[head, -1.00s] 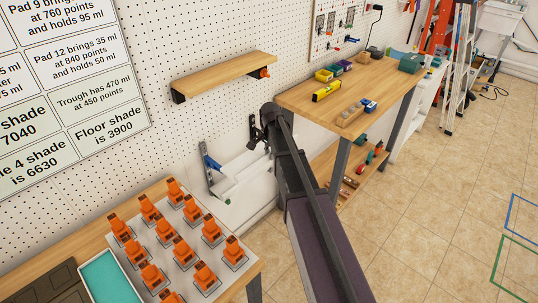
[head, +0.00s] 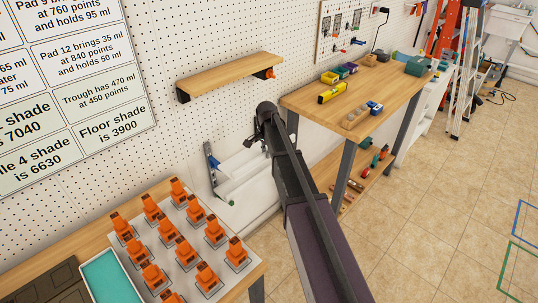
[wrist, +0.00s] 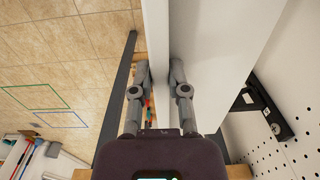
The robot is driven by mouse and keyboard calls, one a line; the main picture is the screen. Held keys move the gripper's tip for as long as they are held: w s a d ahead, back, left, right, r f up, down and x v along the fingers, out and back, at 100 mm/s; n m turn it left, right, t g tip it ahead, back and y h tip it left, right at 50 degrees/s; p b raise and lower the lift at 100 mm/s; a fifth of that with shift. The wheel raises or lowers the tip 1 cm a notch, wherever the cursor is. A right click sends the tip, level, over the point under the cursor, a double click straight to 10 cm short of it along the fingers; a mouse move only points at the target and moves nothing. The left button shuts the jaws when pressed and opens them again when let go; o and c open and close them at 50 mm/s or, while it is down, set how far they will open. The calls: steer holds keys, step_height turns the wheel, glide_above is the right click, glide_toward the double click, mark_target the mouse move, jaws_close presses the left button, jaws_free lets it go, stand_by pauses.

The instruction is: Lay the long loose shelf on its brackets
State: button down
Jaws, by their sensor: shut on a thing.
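The long loose shelf is a white board; its face (wrist: 208,55) and narrow edge (wrist: 156,25) fill the upper middle of the wrist view. My gripper (wrist: 159,73) is shut on it, one finger on each side of the narrow edge. In the head view, my gripper (head: 264,120) is near the wall, left of the workbench, and my arm hides part of the white board (head: 245,160). A dark bracket (wrist: 264,104) is on the pegboard wall, to the right of the board and apart from it. A bracket with a blue part (head: 211,158) shows on the wall in the head view.
A wooden shelf (head: 228,74) is mounted higher on the pegboard. A wooden workbench (head: 385,83) with tools stands to the right. A table (head: 90,229) with a tray of orange items is at lower left.

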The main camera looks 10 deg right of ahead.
steer(key=shift+w+a, duration=0.9)
steer(key=shift+w, duration=0.4)
steer(key=shift+w+a, duration=0.85)
steer(key=shift+w, duration=0.5)
steer(key=shift+w+a, duration=0.9)
steer(key=shift+w, duration=0.4)
steer(key=shift+f+b, duration=0.8)
steer(key=c, duration=0.5)
jaws_free()
steer(key=shift+c, duration=0.2)
steer(key=shift+r, duration=0.25)
